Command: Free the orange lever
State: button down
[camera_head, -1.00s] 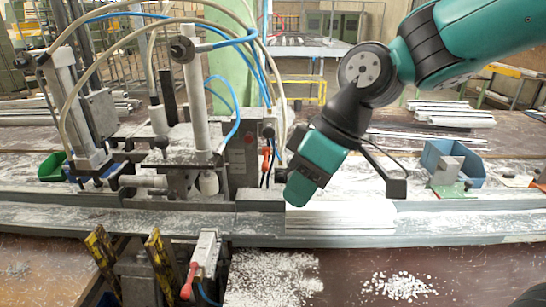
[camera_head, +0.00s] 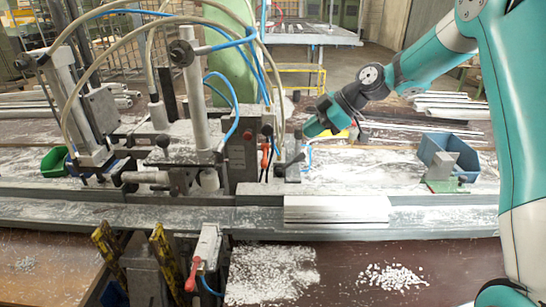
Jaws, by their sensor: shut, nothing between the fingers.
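An orange-red lever (camera_head: 265,158) stands on the right side of the grey control box (camera_head: 243,150), beside a dark lever. A second lever with a red handle (camera_head: 192,273) hangs from a grey block at the front edge of the bench. I cannot tell for sure which one is the orange lever. My gripper (camera_head: 309,129) is shut and empty, to the right of the control box and above the bench. It is apart from both levers in the picture. Its fingertips are small and hard to make out.
A pale profile (camera_head: 336,209) lies on the long rail (camera_head: 440,218). Clamp cylinders and hoses (camera_head: 195,100) crowd the left. A blue bin (camera_head: 448,158) stands at right, a green bin (camera_head: 54,163) at left. White chips lie on the front bench.

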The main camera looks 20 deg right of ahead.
aim_at(266, 161)
jog(key=p+x, duration=0.5)
jog(key=x, duration=0.7)
jog(key=shift+w+a+f+p, duration=0.15)
jog(key=shift+a+f+p, duration=0.15)
jog(key=shift+p, duration=0.1)
jog(key=shift+w+a+f, duration=0.1)
jog(key=shift+a+f, duration=0.1)
jog(key=shift+f, duration=0.15)
jog(key=shift+f, duration=0.1)
